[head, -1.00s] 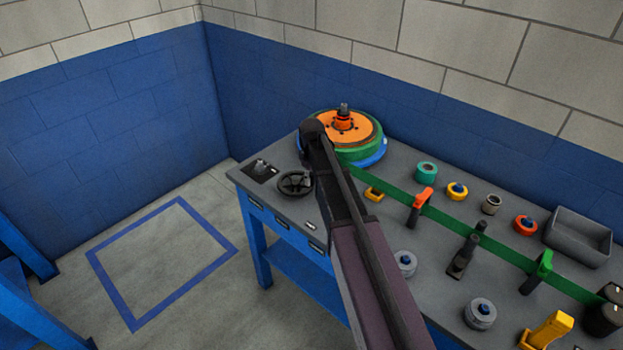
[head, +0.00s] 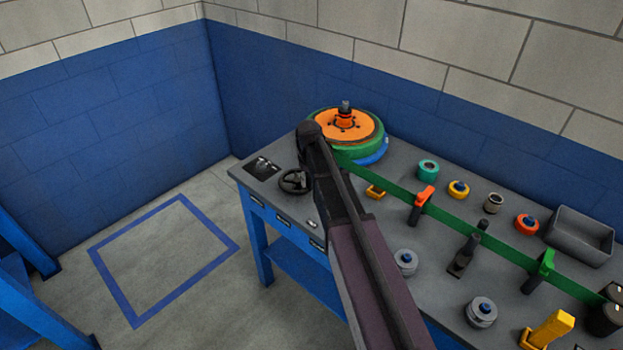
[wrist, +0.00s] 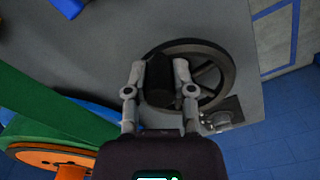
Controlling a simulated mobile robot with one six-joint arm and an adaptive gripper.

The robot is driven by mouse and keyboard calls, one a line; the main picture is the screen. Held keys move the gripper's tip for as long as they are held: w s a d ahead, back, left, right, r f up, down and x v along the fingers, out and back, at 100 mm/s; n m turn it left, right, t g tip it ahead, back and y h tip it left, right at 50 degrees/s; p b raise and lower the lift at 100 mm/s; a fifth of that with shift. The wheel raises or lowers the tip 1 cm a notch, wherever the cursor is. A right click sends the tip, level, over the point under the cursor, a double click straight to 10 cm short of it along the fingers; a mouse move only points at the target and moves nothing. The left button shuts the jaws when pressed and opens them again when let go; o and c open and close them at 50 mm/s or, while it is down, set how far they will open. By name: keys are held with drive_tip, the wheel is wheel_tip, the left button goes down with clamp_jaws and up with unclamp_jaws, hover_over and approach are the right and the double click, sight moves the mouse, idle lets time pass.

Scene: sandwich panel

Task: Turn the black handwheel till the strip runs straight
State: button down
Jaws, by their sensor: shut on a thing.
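The black handwheel (head: 288,189) lies at the left end of the grey bench, partly hidden by my arm in the head view. In the wrist view the handwheel (wrist: 222,58) shows its round rim and spokes. My gripper (wrist: 159,78) is shut on the wheel's upright black handle (wrist: 159,88), one grey finger on each side. The green strip (head: 385,183) runs from the green and orange reel (head: 350,124) along the bench to black rollers (head: 605,318) at the right. My arm hides part of its start, so I cannot tell whether it is straight there.
Orange (head: 424,196) and green (head: 546,263) clamp-like parts stand along the strip. A grey tray (head: 580,238) and several small rolls lie on the bench. A small dark plate (head: 262,168) is left of the wheel. The floor left of the bench is clear.

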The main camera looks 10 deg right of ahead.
drive_tip(key=shift+s+a+m, duration=0.25)
drive_tip(key=shift+a+m, duration=0.25)
drive_tip(key=shift+m, duration=0.3)
drive_tip(key=shift+s+a+m, duration=0.25)
drive_tip(key=shift+a+m, duration=0.2)
drive_tip(key=shift+m, duration=0.35)
drive_tip(key=shift+c, duration=2.3)
unclamp_jaws()
drive_tip(key=shift+w, duration=0.1)
drive_tip(key=shift+d, duration=0.2)
